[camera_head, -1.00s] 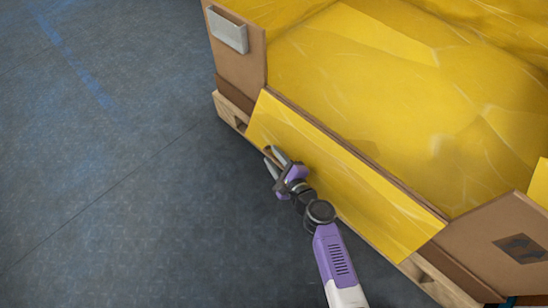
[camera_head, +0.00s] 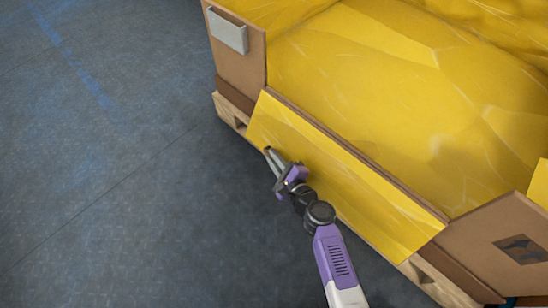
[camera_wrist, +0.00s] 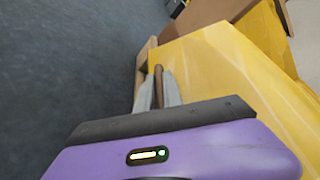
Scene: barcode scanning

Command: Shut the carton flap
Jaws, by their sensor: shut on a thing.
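The carton flap (camera_head: 345,182) is yellow on its inner face and hangs folded outward and down along the carton's near side. The carton (camera_head: 248,68) is brown cardboard with a yellow lining. My gripper (camera_head: 269,153) is at the flap's outer lower edge, toward its left end. In the wrist view my gripper's fingers (camera_wrist: 158,88) are on both sides of the flap's thin brown edge, shut on it. The flap's yellow face (camera_wrist: 215,68) stretches away to the right there. The flap's outer face is hidden in the head view.
The carton stands on a wooden pallet (camera_head: 229,112). A pale grey holder (camera_head: 228,31) is on its left corner wall. Another brown wall piece with a dark mark (camera_head: 521,249) is at lower right. The grey floor (camera_head: 110,190) on the left is clear.

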